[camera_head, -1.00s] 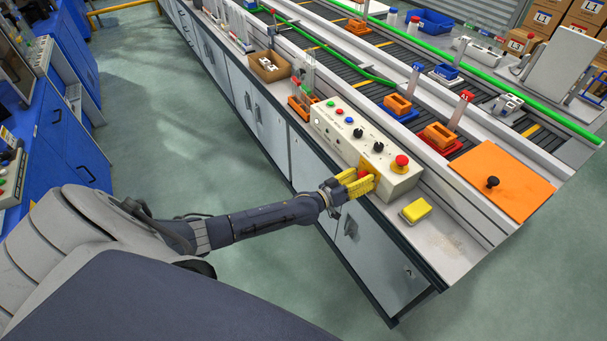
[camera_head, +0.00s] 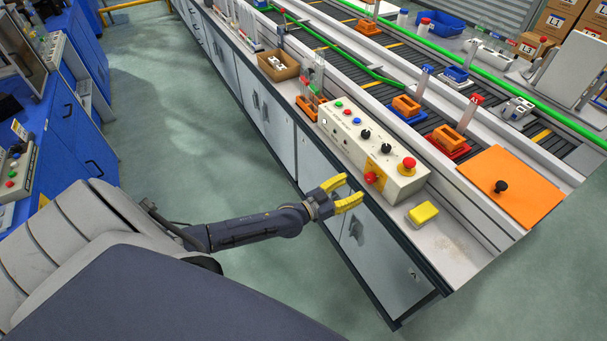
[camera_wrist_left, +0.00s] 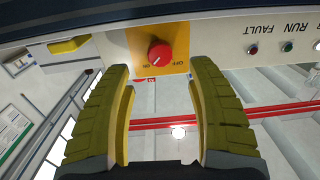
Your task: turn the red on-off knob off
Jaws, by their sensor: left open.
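The red on-off knob (camera_head: 371,178) sits on a yellow plate on the front of the control box (camera_head: 365,148). In the left wrist view the red knob (camera_wrist_left: 159,54) shows whole, between upside-down ON and OFF labels. A small pale mark shows on its face, but its exact direction is hard to read. My left gripper (camera_head: 346,192) is open and empty, with yellow fingers. It is drawn back from the knob, apart from it. In the left wrist view its fingers (camera_wrist_left: 160,82) lie either side of the knob's line of sight. My right gripper is not in view.
A red mushroom button (camera_head: 409,164) stands on top of the box, near black knobs. A yellow block (camera_head: 422,214) lies on the bench to the right. A cardboard tray (camera_head: 277,66) stands further back. The floor left of the bench is clear around my arm.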

